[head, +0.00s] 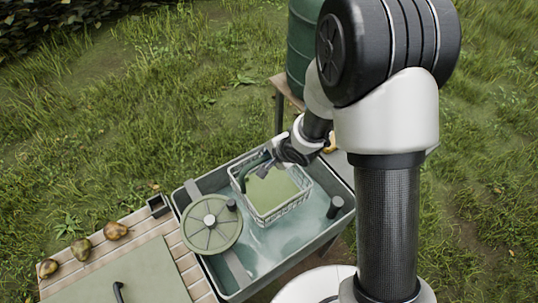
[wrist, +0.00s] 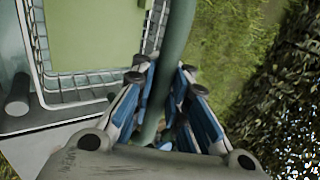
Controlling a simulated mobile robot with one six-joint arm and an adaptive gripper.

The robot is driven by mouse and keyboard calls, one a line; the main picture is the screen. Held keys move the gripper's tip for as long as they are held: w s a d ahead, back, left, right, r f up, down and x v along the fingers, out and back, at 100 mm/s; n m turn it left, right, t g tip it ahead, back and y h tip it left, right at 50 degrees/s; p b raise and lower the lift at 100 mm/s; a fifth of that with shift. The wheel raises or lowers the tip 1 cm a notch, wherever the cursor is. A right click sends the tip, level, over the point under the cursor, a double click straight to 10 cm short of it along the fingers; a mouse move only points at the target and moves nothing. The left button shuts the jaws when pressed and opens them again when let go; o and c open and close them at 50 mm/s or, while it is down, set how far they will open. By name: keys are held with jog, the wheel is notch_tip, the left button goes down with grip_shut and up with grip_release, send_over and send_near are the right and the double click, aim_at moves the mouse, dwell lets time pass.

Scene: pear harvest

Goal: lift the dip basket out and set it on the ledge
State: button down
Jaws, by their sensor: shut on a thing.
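The dip basket (head: 288,208) is a pale wire-mesh box with a pale green inside and a dark green handle. It is in or just above the water of the grey tub (head: 335,231); I cannot tell how deep its lower part sits. In the wrist view my gripper (wrist: 160,105) is shut on the green handle (wrist: 179,45), with the basket's mesh rim (wrist: 75,82) to the left. I cannot tell for sure which surface is the ledge.
A round green lid (head: 203,236) with a knob lies at the tub's left. A dark cylinder (head: 335,204) stands at its right. A slatted bench (head: 135,222) at left bears pears (head: 115,231) and a green panel (head: 135,277). A green barrel (head: 299,50) stands behind.

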jog(key=shift+r+p, duration=2.4)
jog(key=shift+p, duration=0.1)
